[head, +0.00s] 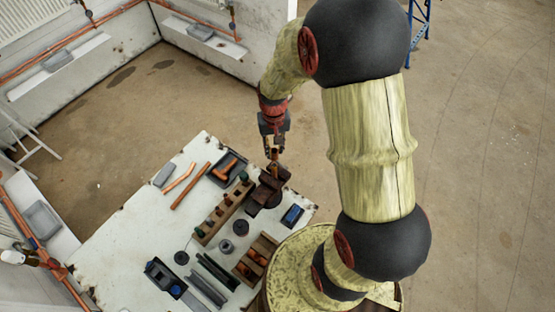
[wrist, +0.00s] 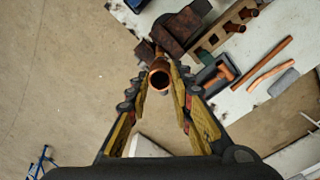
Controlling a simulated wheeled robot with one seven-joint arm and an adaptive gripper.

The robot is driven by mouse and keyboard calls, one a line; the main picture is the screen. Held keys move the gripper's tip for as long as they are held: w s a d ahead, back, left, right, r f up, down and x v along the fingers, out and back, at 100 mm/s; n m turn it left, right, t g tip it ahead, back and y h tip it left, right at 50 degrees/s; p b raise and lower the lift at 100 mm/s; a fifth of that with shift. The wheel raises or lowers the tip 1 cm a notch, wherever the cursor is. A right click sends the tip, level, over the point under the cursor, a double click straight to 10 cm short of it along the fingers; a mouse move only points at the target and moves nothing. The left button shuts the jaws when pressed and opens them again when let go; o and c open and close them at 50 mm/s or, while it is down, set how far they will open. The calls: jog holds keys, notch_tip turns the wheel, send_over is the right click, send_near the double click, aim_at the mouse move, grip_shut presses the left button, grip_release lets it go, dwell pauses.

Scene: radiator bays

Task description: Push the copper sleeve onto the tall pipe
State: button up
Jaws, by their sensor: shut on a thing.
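My gripper (wrist: 160,84) is shut on the copper sleeve (wrist: 159,79), a short open-ended copper tube between the fingertips in the wrist view. In the head view my gripper (head: 272,150) points down above the dark rusty vise (head: 266,190) at the far right part of the table. The vise also shows at the top of the wrist view (wrist: 183,27). The tall pipe cannot be clearly made out; the sleeve, the fingers and the vise crowd that spot. I cannot tell whether the sleeve touches the pipe or is around it.
The white worktable (head: 130,225) carries a wooden rack (head: 222,212) with several fittings, a dark tray (head: 228,168), copper pipes (head: 190,186), a blue box (head: 292,215) and a second wooden holder (head: 256,257). Open floor lies beyond the table.

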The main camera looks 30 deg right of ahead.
aim_at(274, 152)
jog(key=shift+w+d+m, duration=0.1)
jog(key=shift+w+m, duration=0.2)
jog(key=shift+w, duration=0.05)
jog(key=shift+s+f, duration=0.15)
jog(key=shift+f+b, duration=1.55)
jog(key=shift+f, duration=0.5)
jog(key=shift+f, duration=0.1)
jog(key=shift+f, duration=0.25)
jog(key=shift+f+b, duration=0.1)
jog(key=shift+b, duration=0.2)
jog(key=shift+f+b, duration=0.3)
jog(key=shift+f, duration=0.2)
